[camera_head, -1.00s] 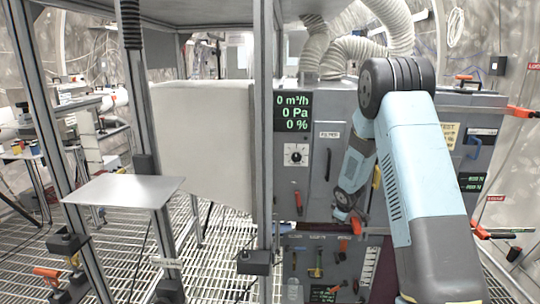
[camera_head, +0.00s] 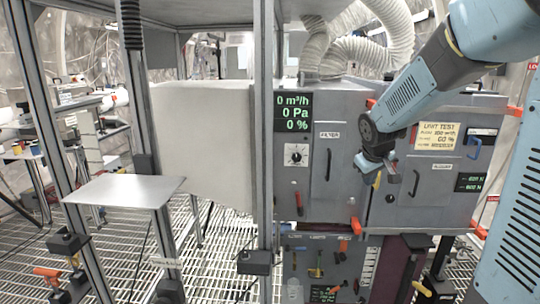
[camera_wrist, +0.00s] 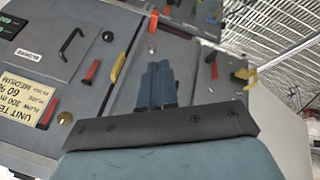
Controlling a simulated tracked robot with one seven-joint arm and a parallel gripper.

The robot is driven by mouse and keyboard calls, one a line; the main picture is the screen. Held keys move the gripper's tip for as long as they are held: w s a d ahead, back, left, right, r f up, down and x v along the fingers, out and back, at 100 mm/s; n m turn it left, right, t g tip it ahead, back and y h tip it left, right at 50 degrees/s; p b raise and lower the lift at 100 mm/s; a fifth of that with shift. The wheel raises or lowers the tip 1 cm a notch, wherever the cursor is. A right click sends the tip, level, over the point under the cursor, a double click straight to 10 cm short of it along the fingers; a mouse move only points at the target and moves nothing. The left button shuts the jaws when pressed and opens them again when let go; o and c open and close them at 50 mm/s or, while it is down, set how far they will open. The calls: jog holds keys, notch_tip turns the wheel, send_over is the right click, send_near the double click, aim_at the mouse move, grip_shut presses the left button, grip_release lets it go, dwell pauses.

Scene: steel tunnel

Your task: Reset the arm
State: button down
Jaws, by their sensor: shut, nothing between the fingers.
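My gripper shows in the wrist view (camera_wrist: 158,66) with its two blue fingers together and nothing between them. In the head view my arm reaches in from the upper right, and its wrist end hangs in front of the grey cabinet (camera_head: 340,110), near the seam between the filter door (camera_head: 330,165) and the blower door (camera_head: 430,195). The fingers are hard to make out in the head view. I cannot tell how far they are from the cabinet front.
The cabinet carries a green-digit display (camera_head: 293,112), a yellow "unit test" label (camera_head: 438,136) and black door handles. A tool panel (camera_head: 325,265) is below. A metal post (camera_head: 264,150) and a small shelf plate (camera_head: 122,191) stand left. White hoses (camera_head: 350,50) rise above.

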jog(key=s+a+r+m, duration=0.1)
jog(key=s+r, duration=0.1)
jog(key=s, duration=0.7)
jog(key=s+a+r+m+y, duration=0.1)
jog(key=s+a+r+m, duration=0.1)
jog(key=s, duration=0.7)
jog(key=s+a+r+m+y, duration=0.1)
jog(key=s+a+r, duration=0.1)
jog(key=s, duration=0.7)
jog(key=shift+r, duration=0.45)
jog(key=shift+s, duration=0.1)
